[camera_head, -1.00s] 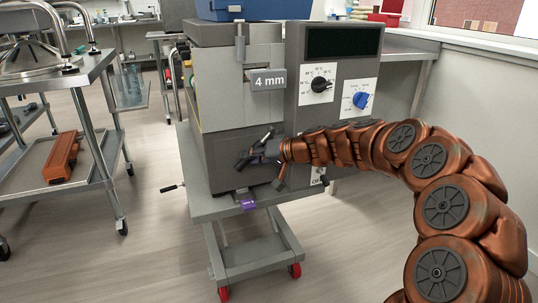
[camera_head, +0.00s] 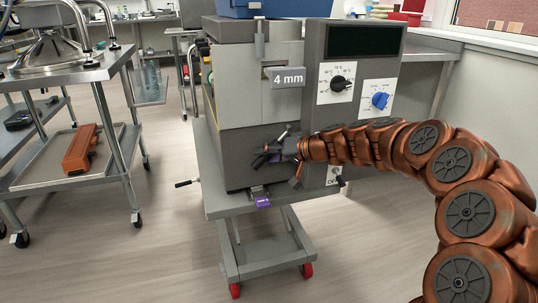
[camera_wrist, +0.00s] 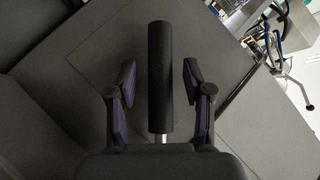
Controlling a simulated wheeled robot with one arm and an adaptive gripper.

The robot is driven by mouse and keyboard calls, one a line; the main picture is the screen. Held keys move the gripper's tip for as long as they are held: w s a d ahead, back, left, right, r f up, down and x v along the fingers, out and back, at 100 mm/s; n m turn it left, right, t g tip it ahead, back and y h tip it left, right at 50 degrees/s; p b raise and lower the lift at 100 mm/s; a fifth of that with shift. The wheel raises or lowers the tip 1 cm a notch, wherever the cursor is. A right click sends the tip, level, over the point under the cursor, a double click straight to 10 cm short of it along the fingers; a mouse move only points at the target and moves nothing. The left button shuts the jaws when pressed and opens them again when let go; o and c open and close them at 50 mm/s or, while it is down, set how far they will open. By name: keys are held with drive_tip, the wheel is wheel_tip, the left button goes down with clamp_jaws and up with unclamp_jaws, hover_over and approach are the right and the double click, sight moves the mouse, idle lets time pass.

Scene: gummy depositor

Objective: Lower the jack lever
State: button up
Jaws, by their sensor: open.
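My gripper (camera_head: 274,158) is open in front of the lower front of the grey depositor machine (camera_head: 245,150). In the wrist view, a black cylindrical handle (camera_wrist: 160,75) with a short metal stem stands between my two spread fingers (camera_wrist: 159,95), with a visible gap on each side. It looks like a lever grip; whether it is the jack lever cannot be told for sure. In the head view my gripper hides most of that spot. A black-tipped rod (camera_head: 185,184) sticks out at the cart's left, and another black knob (camera_head: 340,181) shows at the right.
The machine stands on a grey cart (camera_head: 225,207) with red wheels; a purple piece (camera_head: 262,202) is at its front edge. A "4 mm" plate (camera_head: 287,77) and dials sit above. A steel trolley (camera_head: 40,180) with an orange case (camera_head: 81,149) stands left. Floor between is clear.

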drive_tip(key=v, duration=1.2)
drive_tip(key=shift+c, duration=0.2)
